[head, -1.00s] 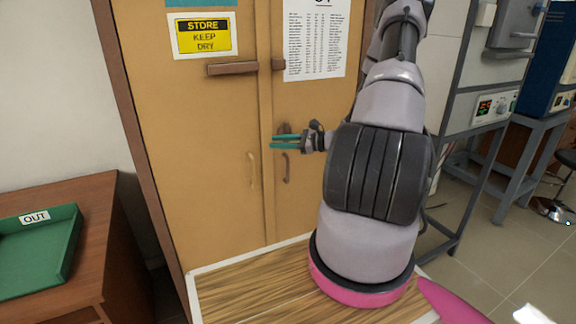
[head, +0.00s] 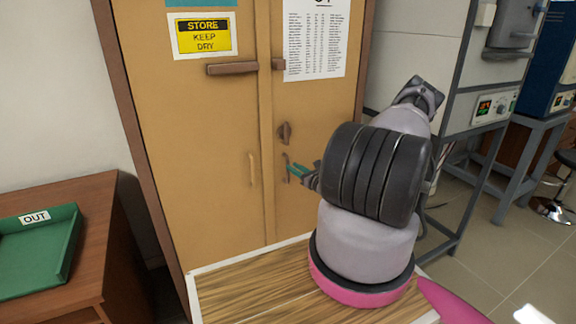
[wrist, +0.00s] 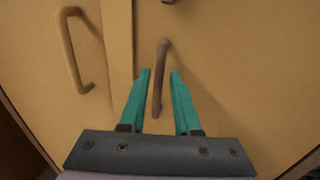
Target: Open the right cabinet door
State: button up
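The tan wooden cabinet has a right door (head: 312,115) and a left door (head: 225,120), and both look closed. The right door's dark brown bow handle (wrist: 161,75) stands upright between my gripper's teal fingertips in the wrist view; it is partly hidden by the gripper in the head view (head: 286,163). My gripper (wrist: 158,72) is open, a finger on each side of the handle, with gaps showing on both sides. I cannot tell how deep the handle sits between them. A brown turn knob (head: 284,132) is on the right door above the handle.
The left door has its own lighter handle (wrist: 72,50) close by on the left. A horizontal wooden bar (head: 232,68) is higher on that door, by a small block (head: 278,64). A metal furnace stand (head: 465,150) is to the right.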

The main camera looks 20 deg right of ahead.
jog(key=shift+x, duration=2.2)
grip_shut()
